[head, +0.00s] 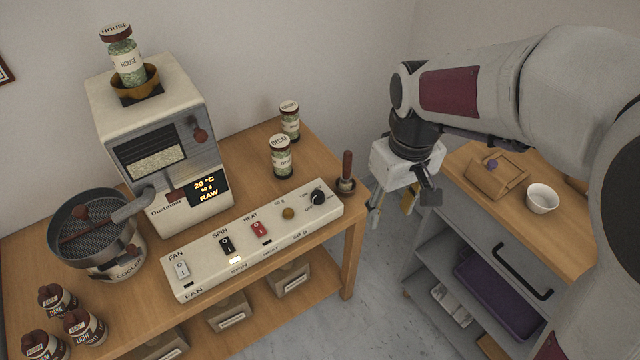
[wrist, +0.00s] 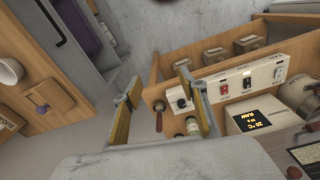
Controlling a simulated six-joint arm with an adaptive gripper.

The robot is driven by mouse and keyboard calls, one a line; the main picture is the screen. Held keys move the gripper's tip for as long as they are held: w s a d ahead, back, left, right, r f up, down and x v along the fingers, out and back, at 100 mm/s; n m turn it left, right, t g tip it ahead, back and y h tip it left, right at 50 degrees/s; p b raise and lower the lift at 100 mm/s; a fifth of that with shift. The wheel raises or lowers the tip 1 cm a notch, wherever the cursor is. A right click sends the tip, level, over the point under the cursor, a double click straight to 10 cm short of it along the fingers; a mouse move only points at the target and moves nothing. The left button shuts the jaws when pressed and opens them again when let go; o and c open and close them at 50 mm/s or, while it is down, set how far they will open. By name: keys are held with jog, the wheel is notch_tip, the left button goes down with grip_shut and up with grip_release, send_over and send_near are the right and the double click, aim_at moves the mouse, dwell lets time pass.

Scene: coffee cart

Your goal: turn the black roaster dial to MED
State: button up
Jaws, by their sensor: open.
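The black roaster dial (head: 318,197) sits at the right end of the cream control panel (head: 215,271). Its pointer and the small lettering around it are too small to read. In the wrist view the dial (wrist: 181,103) shows between my fingers, beyond their tips. My gripper (head: 392,212) is open and empty, in the air to the right of the panel and apart from it. In the wrist view my gripper's two fingers (wrist: 158,82) stand wide apart. The roaster (head: 160,150) has a display reading 20 °C, RAW.
A tamper-like tool with a dark red handle (head: 347,168) stands just beyond the dial. Fan, spin and heat switches (head: 226,245) line the panel. Two jars (head: 281,157) stand behind it. A grey cart (head: 540,225) with a white cup (head: 542,199) is at right.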

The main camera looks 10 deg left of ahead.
aim_at(318, 195)
jog(key=w+a+f+n, duration=0.4)
jog(key=a+f, duration=0.1)
jog(key=w+a+f+n, duration=0.4)
jog(key=w+a, duration=0.1)
jog(key=w+a+f+n, duration=0.4)
jog(key=w+a+f, duration=0.1)
jog(key=shift+w+a+f+n+g, duration=0.1)
jog(key=shift+a+f+n+g, duration=0.05)
jog(key=shift+f+n+g, duration=0.2)
jog(key=shift+w+a+r+n, duration=0.3)
jog(key=shift+w+r+n, duration=0.1)
jog(key=shift+w+n, duration=0.15)
jog(key=shift+w+a+r+n, duration=0.25)
jog(key=shift+w+r+n, duration=0.15)
jog(key=shift+w+n, duration=0.1)
jog(key=shift+w+a+r+n, duration=0.15)
jog(key=shift+w+r+n, duration=0.05)
jog(key=shift+n, duration=1.3)
jog(key=shift+f, duration=0.1)
jog(key=shift+w+a+f, duration=0.1)
jog(key=shift+f, duration=1.8)
jog(key=shift+w+f, duration=0.1)
jog(key=shift+f, duration=1.8)
